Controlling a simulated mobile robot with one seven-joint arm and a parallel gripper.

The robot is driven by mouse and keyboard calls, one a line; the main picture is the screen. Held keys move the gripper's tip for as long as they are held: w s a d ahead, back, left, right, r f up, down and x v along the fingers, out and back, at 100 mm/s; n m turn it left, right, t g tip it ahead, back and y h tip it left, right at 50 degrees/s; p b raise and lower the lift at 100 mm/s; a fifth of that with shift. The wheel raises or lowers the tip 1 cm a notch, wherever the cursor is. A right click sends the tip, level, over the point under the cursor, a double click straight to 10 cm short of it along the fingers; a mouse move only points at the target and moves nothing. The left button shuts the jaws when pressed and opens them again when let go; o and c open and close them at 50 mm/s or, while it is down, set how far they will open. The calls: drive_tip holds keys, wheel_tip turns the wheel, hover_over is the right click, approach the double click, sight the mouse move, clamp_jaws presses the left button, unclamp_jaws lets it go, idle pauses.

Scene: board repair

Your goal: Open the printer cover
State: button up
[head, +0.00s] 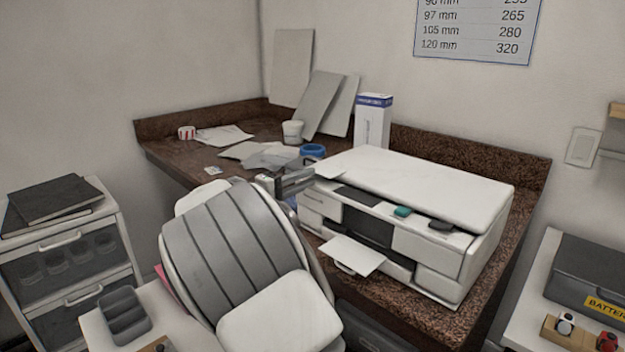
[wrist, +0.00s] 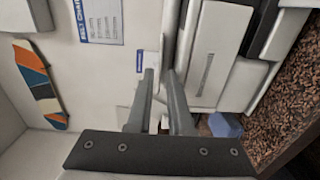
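The white printer (head: 430,245) stands on the brown granite counter. My gripper (head: 308,177) is at the printer's left front corner, about level with the cover's edge. The printer's white front (wrist: 212,55) fills the right of that view, close beside the right finger. I cannot tell whether a finger touches the cover.
A paper tray (head: 352,255) sticks out of the printer's front. A blue tape roll (head: 313,150), a white box (head: 373,122) and loose papers (head: 265,155) lie behind and left of it. A drawer unit (head: 70,250) stands left, a battery case (head: 590,278) right.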

drive_tip(key=shift+x, duration=1.3)
clamp_jaws()
idle(0.5)
